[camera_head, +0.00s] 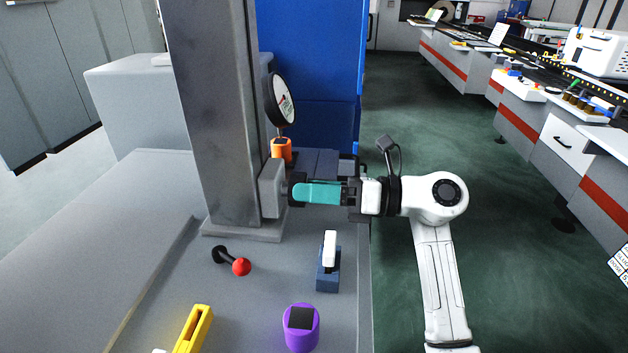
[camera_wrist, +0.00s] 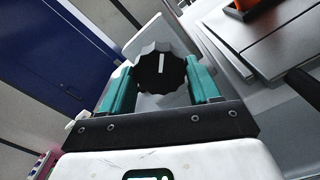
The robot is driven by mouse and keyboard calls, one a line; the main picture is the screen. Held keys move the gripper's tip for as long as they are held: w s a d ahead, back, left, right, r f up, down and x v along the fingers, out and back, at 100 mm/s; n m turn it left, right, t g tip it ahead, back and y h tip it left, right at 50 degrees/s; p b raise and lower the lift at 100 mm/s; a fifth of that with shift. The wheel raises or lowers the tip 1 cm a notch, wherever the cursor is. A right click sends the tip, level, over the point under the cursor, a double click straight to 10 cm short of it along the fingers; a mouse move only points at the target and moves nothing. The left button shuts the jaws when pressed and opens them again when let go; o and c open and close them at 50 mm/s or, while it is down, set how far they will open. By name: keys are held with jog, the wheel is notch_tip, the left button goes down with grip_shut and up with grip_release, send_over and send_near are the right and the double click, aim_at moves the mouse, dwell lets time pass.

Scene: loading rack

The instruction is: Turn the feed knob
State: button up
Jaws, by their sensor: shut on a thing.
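The feed knob (camera_wrist: 160,66) is black and fluted with a white mark line. In the wrist view the line stands close to upright. The knob sits on a pale grey box on the side of the grey column; this box (camera_head: 270,190) shows in the head view. My gripper (camera_wrist: 160,80) has its two teal fingers on either side of the knob, shut on it. In the head view my gripper (camera_head: 298,193) reaches in from the right, level, and its fingers hide most of the knob.
A round gauge (camera_head: 282,99) stands above an orange part (camera_head: 281,150). On the bench are a red-balled lever (camera_head: 241,267), a blue-based white switch (camera_head: 328,275), a purple cylinder (camera_head: 301,333) and a yellow block (camera_head: 193,330). Green floor lies open at right.

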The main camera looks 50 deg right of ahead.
jog(key=m+p, duration=0.1)
jog(key=m, duration=0.1)
jog(key=m+p, duration=0.1)
jog(key=p, duration=0.1)
jog(key=m+p, duration=0.2)
jog(key=shift+r+m, duration=0.3)
jog(key=m+p, duration=0.2)
jog(key=p, duration=0.1)
jog(key=shift+m+p, duration=0.3)
jog(key=shift+m, duration=0.1)
jog(key=shift+f+m+p, duration=0.2)
jog(key=shift+m+p, duration=0.5)
jog(key=shift+f, duration=0.1)
jog(key=shift+d, duration=0.1)
jog(key=o, duration=1.1)
jog(key=shift+c, duration=0.2)
jog(key=shift+s, duration=0.1)
jog(key=b+v, duration=0.3)
jog(key=v, duration=0.7)
jog(key=shift+s+d, duration=0.2)
jog(key=shift+s, duration=0.05)
